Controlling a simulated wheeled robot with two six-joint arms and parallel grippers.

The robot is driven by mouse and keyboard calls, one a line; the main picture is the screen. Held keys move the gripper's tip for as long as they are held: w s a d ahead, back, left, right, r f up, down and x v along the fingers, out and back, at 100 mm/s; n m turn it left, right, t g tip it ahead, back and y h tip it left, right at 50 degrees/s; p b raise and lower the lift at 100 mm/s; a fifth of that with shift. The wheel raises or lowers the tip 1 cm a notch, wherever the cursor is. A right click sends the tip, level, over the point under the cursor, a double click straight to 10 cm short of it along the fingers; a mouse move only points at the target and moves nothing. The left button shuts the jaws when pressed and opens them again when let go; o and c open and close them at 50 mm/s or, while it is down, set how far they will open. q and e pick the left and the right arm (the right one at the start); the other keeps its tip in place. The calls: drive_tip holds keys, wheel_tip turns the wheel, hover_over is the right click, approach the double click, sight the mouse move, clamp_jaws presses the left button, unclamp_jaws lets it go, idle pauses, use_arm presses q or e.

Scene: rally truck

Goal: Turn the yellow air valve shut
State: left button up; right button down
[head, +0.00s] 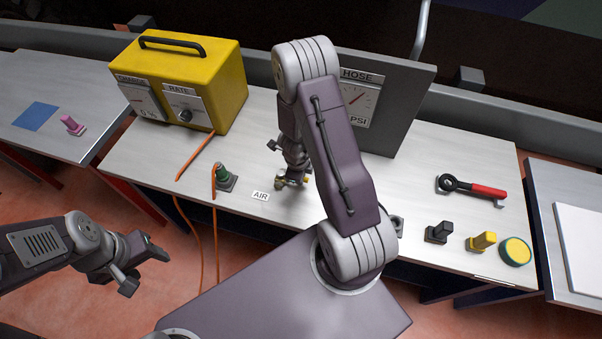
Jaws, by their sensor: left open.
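Small yellow parts (305,180) show at the tip of my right gripper (290,183), just right of the AIR label (260,196) on the workbench. They look like the yellow air valve, but the gripper and arm hide most of it. The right gripper points down there, and I cannot tell whether its fingers are apart or closed on the valve. My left gripper (147,270) is open and empty at the lower left, over the floor in front of the bench and well away from the valve.
A yellow charger box (200,85) stands at the back left. A green-topped fitting (224,175) with an orange hose is left of the label. A grey HOSE gauge panel (400,100) stands behind my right arm.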

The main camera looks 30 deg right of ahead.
idle(0.3)
drive_tip(key=c, duration=1.3)
unclamp_jaws()
drive_tip(key=shift+a, duration=0.1)
drive_tip(key=shift+c, duration=0.2)
drive_tip(key=shift+r, duration=0.1)
wheel_tip(320, 180, up, 9)
drive_tip(key=s+a+p, duration=0.1)
drive_tip(key=p, duration=0.5)
drive_tip(key=shift+a+p, duration=0.2)
drive_tip(key=shift+p, duration=0.1)
